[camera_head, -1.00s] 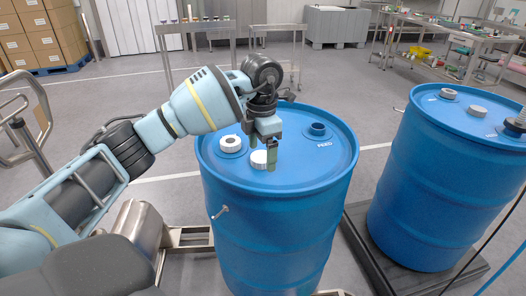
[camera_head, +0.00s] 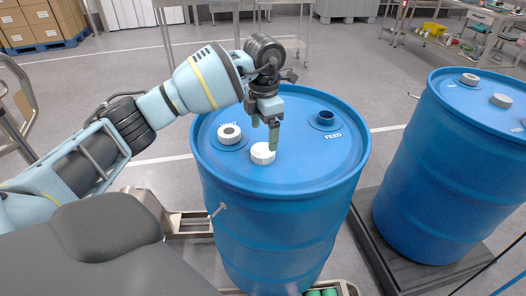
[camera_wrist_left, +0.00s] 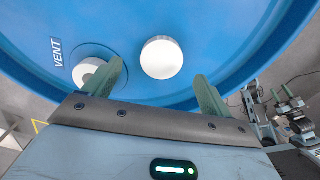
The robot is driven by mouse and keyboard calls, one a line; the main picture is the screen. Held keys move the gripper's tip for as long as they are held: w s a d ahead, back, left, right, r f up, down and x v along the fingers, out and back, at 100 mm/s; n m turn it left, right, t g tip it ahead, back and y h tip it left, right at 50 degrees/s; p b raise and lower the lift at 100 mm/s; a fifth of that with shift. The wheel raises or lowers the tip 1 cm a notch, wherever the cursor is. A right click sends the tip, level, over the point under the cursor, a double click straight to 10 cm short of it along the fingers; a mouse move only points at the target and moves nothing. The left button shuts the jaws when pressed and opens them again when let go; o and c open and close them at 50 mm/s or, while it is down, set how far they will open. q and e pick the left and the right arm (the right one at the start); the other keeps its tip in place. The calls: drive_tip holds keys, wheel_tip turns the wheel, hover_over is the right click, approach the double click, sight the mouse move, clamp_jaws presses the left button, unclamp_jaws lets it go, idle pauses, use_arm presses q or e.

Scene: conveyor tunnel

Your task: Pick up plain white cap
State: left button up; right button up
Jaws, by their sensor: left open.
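The plain white cap (camera_head: 263,154) sits on the near part of the blue drum's top (camera_head: 300,172). In the left wrist view the cap (camera_wrist_left: 162,58) is a round white disc beyond the gap between my fingertips. My left gripper (camera_head: 265,134) is open and empty, with its fingers pointing down close behind and above the cap. In the wrist view both greenish fingers of my left gripper (camera_wrist_left: 161,71) show apart, with nothing between them. Part of what looks like my right gripper (camera_wrist_left: 283,98) shows at the right edge of that view, too small to read.
A white cap with a dark centre (camera_head: 229,133), by the VENT lettering, is just left of the plain cap. A second blue drum (camera_head: 450,165) with more caps stands on a dark platform at right.

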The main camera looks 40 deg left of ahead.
sight(264, 149)
use_arm(q)
drive_tip(key=shift+s+d+f, duration=0.1)
drive_tip(key=shift+d+f, duration=0.05)
drive_tip(key=shift+f, duration=2.6)
drive_tip(key=c, duration=1)
